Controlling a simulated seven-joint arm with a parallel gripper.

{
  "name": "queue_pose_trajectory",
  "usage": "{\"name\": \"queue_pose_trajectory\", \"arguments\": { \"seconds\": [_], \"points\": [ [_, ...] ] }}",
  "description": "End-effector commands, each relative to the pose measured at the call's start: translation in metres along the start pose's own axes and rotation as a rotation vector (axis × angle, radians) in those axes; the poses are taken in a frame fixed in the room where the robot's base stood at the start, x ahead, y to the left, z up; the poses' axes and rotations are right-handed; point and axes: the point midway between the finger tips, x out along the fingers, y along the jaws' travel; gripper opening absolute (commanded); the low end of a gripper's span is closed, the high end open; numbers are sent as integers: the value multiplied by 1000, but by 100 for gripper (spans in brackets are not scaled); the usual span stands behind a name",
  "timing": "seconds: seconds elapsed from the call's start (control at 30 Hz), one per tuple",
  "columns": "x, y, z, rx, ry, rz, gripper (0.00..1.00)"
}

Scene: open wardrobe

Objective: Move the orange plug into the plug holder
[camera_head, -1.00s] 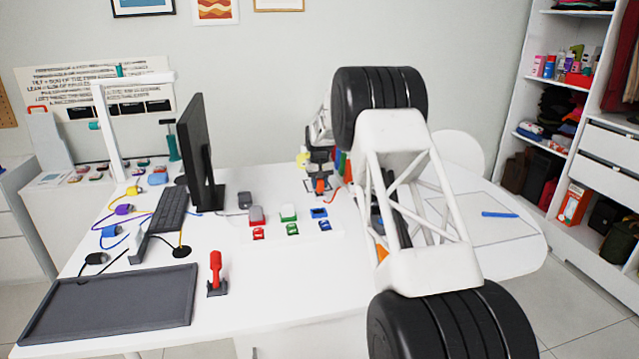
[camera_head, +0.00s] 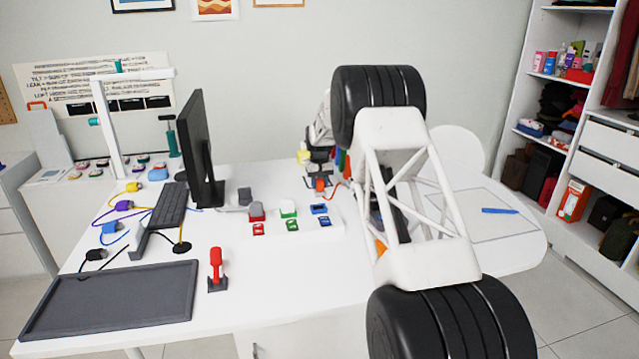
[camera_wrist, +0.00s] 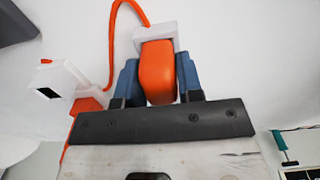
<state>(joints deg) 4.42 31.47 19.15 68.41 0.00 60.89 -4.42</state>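The orange plug (camera_wrist: 157,72) has a white head and an orange cord. In the wrist view it sits between the blue fingers of my gripper (camera_wrist: 157,85), which appear to touch both sides. In the head view my gripper (camera_head: 319,172) is small, at the back of the table, with the orange plug (camera_head: 320,184) at its tips. A white box with a dark opening (camera_wrist: 48,93) lies left of the plug in the wrist view, beside another orange part. I cannot tell which object is the plug holder.
Yellow, purple, blue and black plugs with cords lie at the table's left, near a keyboard (camera_head: 165,207) and monitor (camera_head: 195,150). Red, green and blue blocks stand mid-table. A dark tray (camera_head: 110,300) and red-handled joystick (camera_head: 216,268) are in front. My arm hides part of the right side.

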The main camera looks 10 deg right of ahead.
Motion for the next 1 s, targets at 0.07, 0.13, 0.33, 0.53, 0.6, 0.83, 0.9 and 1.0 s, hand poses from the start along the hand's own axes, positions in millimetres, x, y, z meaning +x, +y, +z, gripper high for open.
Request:
{"name": "queue_pose_trajectory", "arguments": {
  "seconds": [0.07,0.13,0.33,0.53,0.6,0.83,0.9,1.0],
  "points": [
    [1,0,0,0,-1,0,46],
    [1,0,0,0,-1,0,57],
    [1,0,0,0,-1,0,61],
    [-2,0,0,0,-1,0,61],
    [-5,0,0,0,-1,0,61],
    [-27,0,0,0,0,0,61],
    [-36,0,0,0,0,0,61],
    [-49,0,0,0,0,0,61]
  ]
}}
